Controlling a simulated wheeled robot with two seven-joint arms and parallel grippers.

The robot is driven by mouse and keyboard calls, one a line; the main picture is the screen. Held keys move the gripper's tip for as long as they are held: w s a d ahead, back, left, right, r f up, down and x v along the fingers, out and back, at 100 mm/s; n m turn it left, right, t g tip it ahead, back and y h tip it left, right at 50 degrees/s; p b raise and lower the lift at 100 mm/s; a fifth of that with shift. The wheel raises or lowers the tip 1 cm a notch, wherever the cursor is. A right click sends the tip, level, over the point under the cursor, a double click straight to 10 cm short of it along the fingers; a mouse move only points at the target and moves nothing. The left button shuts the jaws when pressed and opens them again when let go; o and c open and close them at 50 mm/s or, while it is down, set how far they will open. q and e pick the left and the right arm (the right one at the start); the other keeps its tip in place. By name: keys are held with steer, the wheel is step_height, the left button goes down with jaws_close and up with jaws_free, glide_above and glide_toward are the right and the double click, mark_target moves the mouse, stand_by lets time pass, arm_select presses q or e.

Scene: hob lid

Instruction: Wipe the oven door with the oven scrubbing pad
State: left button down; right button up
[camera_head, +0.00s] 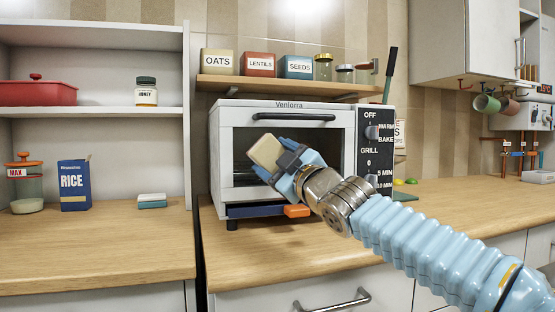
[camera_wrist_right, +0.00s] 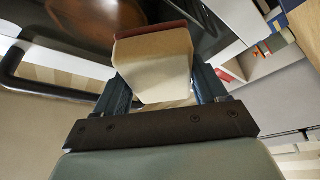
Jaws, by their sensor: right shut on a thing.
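The white countertop oven (camera_head: 225,165) stands on the wooden counter with its door (camera_head: 300,136) shut. The door has a dark window and a black bar handle (camera_head: 293,117) along its top. My right gripper (camera_head: 278,163) is in front of the door window, shut on a cream scrubbing pad (camera_head: 265,150). In the right wrist view the pad (camera_wrist_right: 155,65) sits between the fingers, with a dark red layer on its far edge, close to the dark glass (camera_wrist_right: 95,15). I cannot tell if it touches the glass. My left gripper is not in view.
A control panel with knobs (camera_head: 371,132) is on the oven's right. An orange-ended piece (camera_head: 297,211) sticks out below the door. A shelf (camera_head: 285,87) with tins and jars hangs above. A rice box (camera_head: 74,186) and a stacked sponge (camera_head: 152,201) are on the left counter. The right counter is mostly clear.

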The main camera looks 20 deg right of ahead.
steer(key=shift+w+p, duration=0.35)
steer(key=shift+w, duration=0.65)
stand_by(0.5)
steer(key=shift+r, duration=0.1)
